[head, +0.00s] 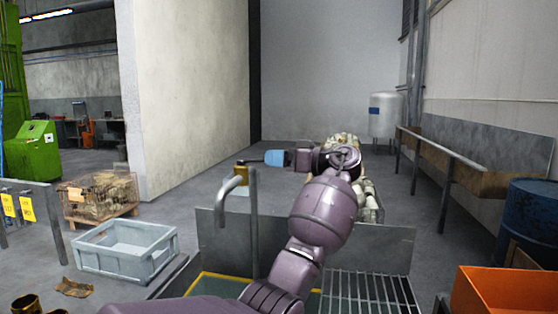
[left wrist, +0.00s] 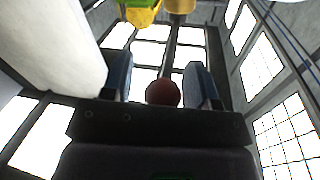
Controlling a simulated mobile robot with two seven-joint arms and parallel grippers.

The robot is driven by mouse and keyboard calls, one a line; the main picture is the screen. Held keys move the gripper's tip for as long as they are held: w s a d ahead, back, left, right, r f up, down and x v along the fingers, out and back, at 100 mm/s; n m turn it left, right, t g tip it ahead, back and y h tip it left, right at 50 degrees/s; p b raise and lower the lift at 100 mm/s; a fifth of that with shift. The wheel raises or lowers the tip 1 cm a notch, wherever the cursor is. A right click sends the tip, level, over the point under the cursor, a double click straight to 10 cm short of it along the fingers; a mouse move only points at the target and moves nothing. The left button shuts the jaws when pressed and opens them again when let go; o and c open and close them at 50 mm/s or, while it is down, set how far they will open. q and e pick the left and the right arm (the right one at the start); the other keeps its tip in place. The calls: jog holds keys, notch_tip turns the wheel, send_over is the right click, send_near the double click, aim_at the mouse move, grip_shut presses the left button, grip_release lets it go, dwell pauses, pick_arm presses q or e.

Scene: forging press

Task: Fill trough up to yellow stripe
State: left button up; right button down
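The trough (head: 225,281) is at the bottom of the head view, with a yellow stripe along its inner back wall. Much of it is hidden by my left arm, and I cannot tell the water level. A grey bent spout (head: 253,225) stands over it; no stream shows from its mouth. A brass valve (head: 241,173) on top carries a thin dark lever (head: 256,161). My left gripper (head: 272,158) is at the lever's end. In the left wrist view, its blue fingers (left wrist: 160,88) stand apart around the lever's red knob (left wrist: 163,93), with a gap visible. My right gripper is out of view.
A metal grate (head: 365,292) lies right of the trough, before an upright metal back plate (head: 370,248). A grey-blue crate (head: 125,250) and a wire basket (head: 100,195) stand left. An orange bin (head: 500,290) and blue drum (head: 528,215) stand right.

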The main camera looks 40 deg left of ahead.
pick_arm(q)
jog(key=shift+f, duration=0.1)
jog(key=shift+d, duration=0.1)
jog(key=shift+w+d, duration=0.1)
jog(key=shift+d, duration=0.2)
jog(key=b+v, duration=0.1)
jog(key=v, duration=0.9)
